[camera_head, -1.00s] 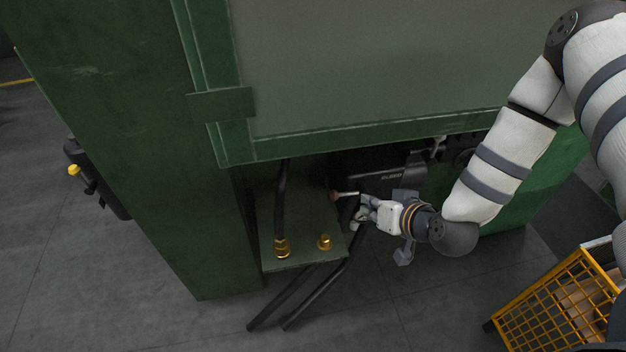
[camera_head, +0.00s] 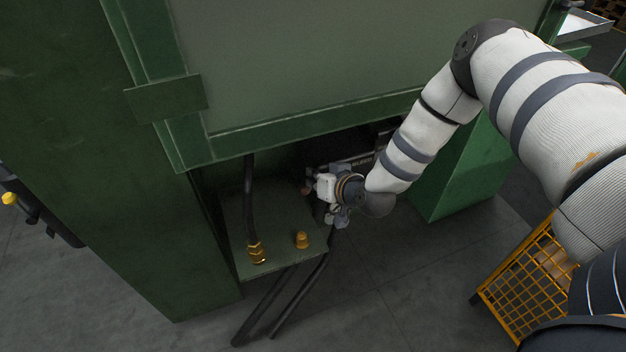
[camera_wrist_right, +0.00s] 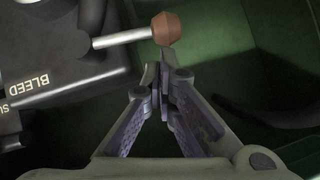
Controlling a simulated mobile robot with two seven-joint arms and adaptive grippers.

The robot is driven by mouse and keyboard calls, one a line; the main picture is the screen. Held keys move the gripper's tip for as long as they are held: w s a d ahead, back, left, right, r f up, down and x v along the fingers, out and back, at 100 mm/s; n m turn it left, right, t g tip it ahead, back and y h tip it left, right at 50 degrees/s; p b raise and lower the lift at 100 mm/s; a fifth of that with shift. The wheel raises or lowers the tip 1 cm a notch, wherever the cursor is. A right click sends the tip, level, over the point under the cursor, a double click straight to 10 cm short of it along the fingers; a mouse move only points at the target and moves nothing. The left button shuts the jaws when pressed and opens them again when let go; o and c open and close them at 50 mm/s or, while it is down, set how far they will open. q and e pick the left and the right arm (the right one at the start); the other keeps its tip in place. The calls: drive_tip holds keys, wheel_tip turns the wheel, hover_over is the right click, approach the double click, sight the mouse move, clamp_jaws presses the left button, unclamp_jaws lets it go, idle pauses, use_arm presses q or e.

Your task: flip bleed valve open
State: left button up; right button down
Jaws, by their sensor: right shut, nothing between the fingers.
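The bleed valve shows in the right wrist view as a silver lever (camera_wrist_right: 122,38) with a reddish-brown knob (camera_wrist_right: 166,28) at its end. The lever comes out of a black block (camera_wrist_right: 60,60) lettered "BLEED". My right gripper (camera_wrist_right: 161,72) is shut and empty, its fingertips just below the knob in the picture; I cannot tell if they touch it. In the head view my right gripper (camera_head: 312,184) is under the green cabinet, in front of the black block (camera_head: 352,163), and largely hides the lever. My left gripper is not in view.
The green cabinet's lower edge (camera_head: 300,132) overhangs the valve. A green shelf (camera_head: 283,258) holds a brass hose fitting (camera_head: 257,252) and a brass cap (camera_head: 302,240). Black hoses (camera_head: 262,310) hang below. A yellow wire basket (camera_head: 520,285) stands at right.

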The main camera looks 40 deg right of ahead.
idle(0.3)
drive_tip(key=shift+a+f+b, duration=0.2)
drive_tip(key=shift+f, duration=0.25)
drive_tip(key=shift+a+f+b, duration=0.15)
drive_tip(key=shift+a+f, duration=0.05)
drive_tip(key=shift+f, duration=0.25)
